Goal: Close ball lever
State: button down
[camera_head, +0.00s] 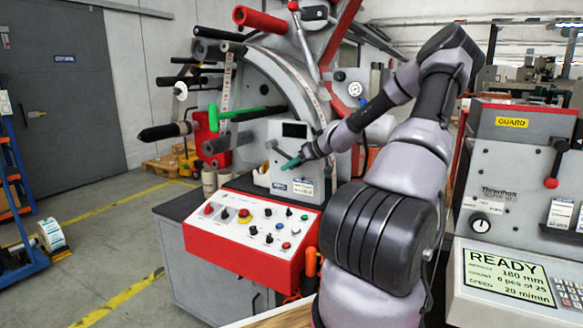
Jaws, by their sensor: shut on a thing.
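My gripper (300,157) reaches in from the right to the front of the grey unit with a small dark screen. It is shut at a small teal lever-like piece (290,164), which slants down to the left. The contact itself is too small to see clearly. I cannot tell for certain whether this piece is the ball lever. A silver lever with a red ball (293,6) stands at the top of the machine, apart from my gripper. A black lever with a red ball (551,183) hangs on the right machine, also apart.
A red-edged control panel (245,255) with buttons and knobs lies below my gripper. A green handle (240,113) and several rollers are to the left. A display unit reading READY (505,276) is at the right.

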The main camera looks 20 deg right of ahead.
jog(key=shift+f, duration=0.15)
jog(key=shift+c, duration=1.9)
grip_release()
jog(key=v, duration=1)
jog(key=shift+s+d, duration=0.2)
jog(key=shift+s, duration=0.05)
